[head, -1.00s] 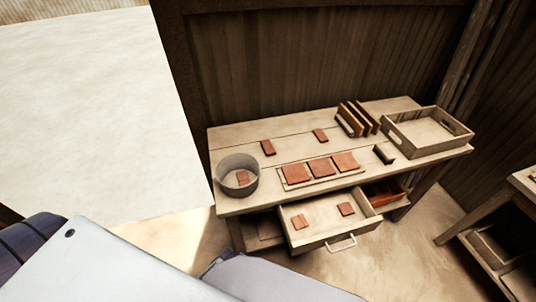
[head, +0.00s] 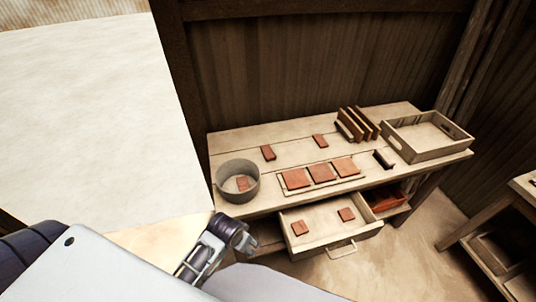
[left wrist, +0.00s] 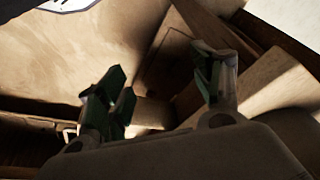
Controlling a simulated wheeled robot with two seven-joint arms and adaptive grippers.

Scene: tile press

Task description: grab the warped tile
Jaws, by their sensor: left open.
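Several reddish-brown tiles show in the head view. Three lie in a row on a pale board (head: 309,182), including a left one (head: 295,178), a middle one (head: 321,172) and a right one (head: 346,166). Two lie farther back on the bench, one tile (head: 268,153) left of the other (head: 320,141). One tile (head: 242,184) is inside the round grey bin (head: 238,194). Two more are in the open drawer. I cannot tell which tile is warped. My left gripper (head: 234,233) is open and empty, below the bench's front left; its fingers show in the left wrist view (left wrist: 158,82).
The wooden bench (head: 228,142) carries an empty tray (head: 437,151), a rack of upright panels (head: 358,123) and a small dark block (head: 384,158). The open drawer (head: 325,236) juts out in front. A second table stands far right. Floor is clear before the bench.

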